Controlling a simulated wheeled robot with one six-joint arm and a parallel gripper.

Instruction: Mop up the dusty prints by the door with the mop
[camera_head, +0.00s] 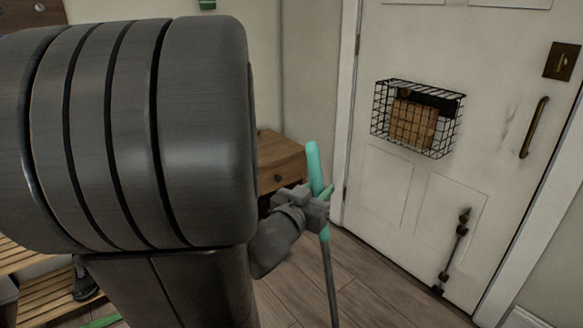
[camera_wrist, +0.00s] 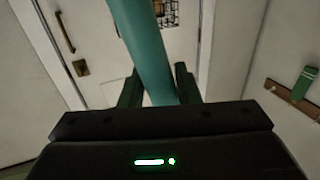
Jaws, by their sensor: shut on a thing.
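My gripper (camera_head: 318,208) is shut on the teal upper handle of the mop (camera_head: 313,165), in front of the door in the head view. The mop's grey shaft runs down and out of the bottom edge, so its head is hidden. In the wrist view the teal handle (camera_wrist: 146,50) passes between the fingers of my gripper (camera_wrist: 157,88). The white door (camera_head: 392,188) stands shut at the right, with a brass pull handle and a bolt low down. A grey smudge (camera_head: 510,112) shows on the door near the handle. No prints can be made out on the visible floor.
A wire basket (camera_head: 375,112) with a brown parcel hangs on the door. A small wooden cabinet (camera_head: 280,152) stands behind my gripper. A slatted wooden rack (camera_head: 45,290) with shoes is at lower left. The wooden floor (camera_head: 385,300) before the door is clear where visible.

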